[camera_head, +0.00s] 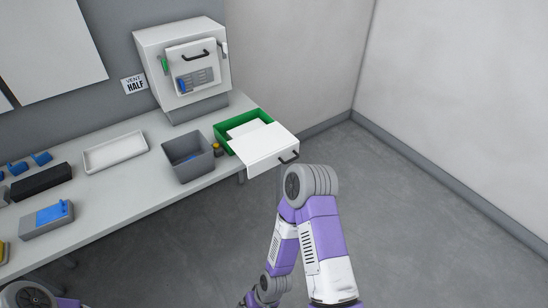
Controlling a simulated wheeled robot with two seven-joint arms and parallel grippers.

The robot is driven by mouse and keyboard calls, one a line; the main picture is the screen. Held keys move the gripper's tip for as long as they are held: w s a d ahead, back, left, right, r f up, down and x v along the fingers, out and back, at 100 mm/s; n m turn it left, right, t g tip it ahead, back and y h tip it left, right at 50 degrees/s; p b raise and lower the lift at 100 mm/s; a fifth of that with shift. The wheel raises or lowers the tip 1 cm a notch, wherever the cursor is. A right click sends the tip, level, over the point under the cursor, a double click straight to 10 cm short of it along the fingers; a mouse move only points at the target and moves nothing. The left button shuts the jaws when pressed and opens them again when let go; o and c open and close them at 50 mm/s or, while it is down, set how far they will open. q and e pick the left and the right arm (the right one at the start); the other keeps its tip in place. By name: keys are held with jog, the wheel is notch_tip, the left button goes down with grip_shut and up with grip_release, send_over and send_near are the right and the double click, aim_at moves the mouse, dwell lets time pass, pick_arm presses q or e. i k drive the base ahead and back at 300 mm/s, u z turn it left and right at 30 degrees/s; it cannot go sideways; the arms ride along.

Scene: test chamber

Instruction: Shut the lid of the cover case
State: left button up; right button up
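An open green case (226,141) sits at the right end of the bench. Its white lid (262,152), with a dark handle, is tilted out toward the front right, past the bench edge. A white piece lies inside or over the case; I cannot tell which. My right arm is bent up in front of the bench, its grey joint just below the lid handle. I cannot tell whether it touches the lid. My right gripper is outside the picture. Only a bit of my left arm shows at the lower left, and its gripper is out of view.
A grey bin (188,160) stands just left of the case, with a small yellow-brown item (218,150) between them. A white cabinet (184,65) stands behind. A white tray (115,152) and a grey block with a blue part (47,217) are farther left. The floor at right is clear.

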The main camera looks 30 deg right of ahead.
aim_at(264, 148)
jog(key=k, duration=0.5)
jog(key=z, duration=1.1)
jog(key=i, duration=0.65)
jog(key=u, duration=0.6)
